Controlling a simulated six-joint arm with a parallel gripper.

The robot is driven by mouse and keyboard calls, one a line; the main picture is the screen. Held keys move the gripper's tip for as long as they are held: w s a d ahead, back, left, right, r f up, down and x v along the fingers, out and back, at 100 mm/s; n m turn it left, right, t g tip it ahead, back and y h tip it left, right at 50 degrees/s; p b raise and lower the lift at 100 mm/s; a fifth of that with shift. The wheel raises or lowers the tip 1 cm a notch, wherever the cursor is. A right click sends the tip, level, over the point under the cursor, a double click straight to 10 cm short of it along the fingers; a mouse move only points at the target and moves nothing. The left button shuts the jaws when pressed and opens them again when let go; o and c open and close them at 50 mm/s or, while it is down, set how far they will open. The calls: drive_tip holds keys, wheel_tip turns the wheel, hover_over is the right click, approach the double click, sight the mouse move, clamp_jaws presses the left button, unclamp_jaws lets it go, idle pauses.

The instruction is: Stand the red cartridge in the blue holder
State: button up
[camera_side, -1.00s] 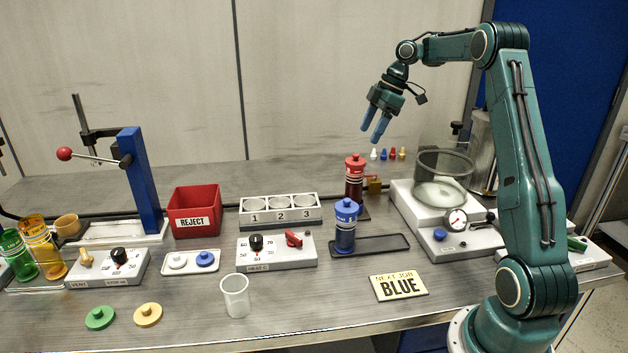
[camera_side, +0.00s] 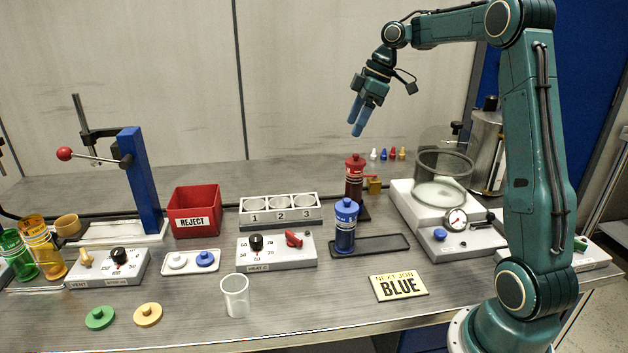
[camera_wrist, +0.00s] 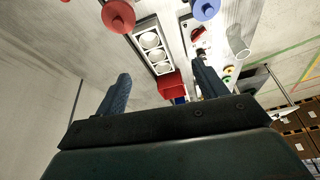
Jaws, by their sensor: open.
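The red cartridge (camera_side: 355,183) stands upright at the back, on a dark base beside a small brass-coloured part; its red top also shows in the wrist view (camera_wrist: 118,15). A blue-capped cartridge (camera_side: 346,230) stands upright in front of it, at the left end of a black tray (camera_side: 385,245); its blue top shows in the wrist view (camera_wrist: 205,8). I cannot single out a blue holder with certainty. My gripper (camera_side: 355,128) is open and empty, its fingers pointing down in the air above the red cartridge. It also shows in the wrist view (camera_wrist: 160,72).
A grey three-hole block (camera_side: 280,212) and a red reject bin (camera_side: 194,212) stand left of the cartridges. A heater box (camera_side: 276,252) is beside the tray. A glass-domed pump unit (camera_side: 440,200) is on the right. A blue-framed press (camera_side: 140,185) stands left.

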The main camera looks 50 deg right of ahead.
drive_tip(key=s+a+r+m+t+h, duration=0.1)
drive_tip(key=s+a+r+m, duration=0.1)
drive_tip(key=s+a, duration=0.5)
drive_tip(key=s+a+r+m, duration=0.2)
drive_tip(key=a+r, duration=0.1)
drive_tip(key=a, duration=0.7)
drive_tip(key=s+a+f+m+h, duration=0.1)
drive_tip(key=s+a+f, duration=0.1)
drive_tip(key=s, duration=0.5)
drive_tip(key=s+a+f+m+t, duration=0.1)
drive_tip(key=s+a+f+m, duration=0.1)
drive_tip(key=s, duration=0.6)
drive_tip(key=shift+s+a+f+m+h, duration=0.3)
drive_tip(key=shift+a+f+h, duration=0.15)
drive_tip(key=shift+f, duration=0.75)
